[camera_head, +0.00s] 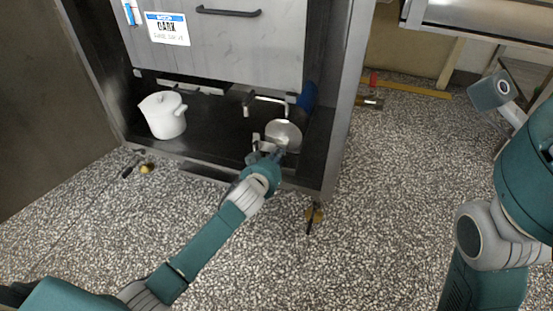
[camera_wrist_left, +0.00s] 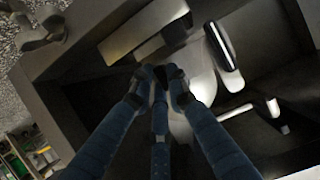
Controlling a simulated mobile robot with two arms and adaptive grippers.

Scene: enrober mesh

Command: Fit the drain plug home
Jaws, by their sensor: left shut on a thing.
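My left gripper (camera_head: 273,156) reaches into the low open bay of the steel machine, at the near edge of a round silver bowl or pan (camera_head: 285,133). In the left wrist view the fingers of this gripper (camera_wrist_left: 165,76) come together around a small dark piece (camera_wrist_left: 173,72), which I take to be the drain plug. Most of it is hidden by the fingers. A pale rounded surface (camera_wrist_left: 203,84) lies just behind the fingertips. I cannot tell whether the plug touches anything, and the drain opening cannot be made out.
A white lidded pot (camera_head: 163,115) stands on the left of the dark bay floor. Pipework (camera_head: 268,98) and a blue part (camera_head: 307,95) sit behind the bowl. A grey drawer front (camera_head: 225,45) overhangs the bay. The speckled floor (camera_head: 390,200) at right is clear.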

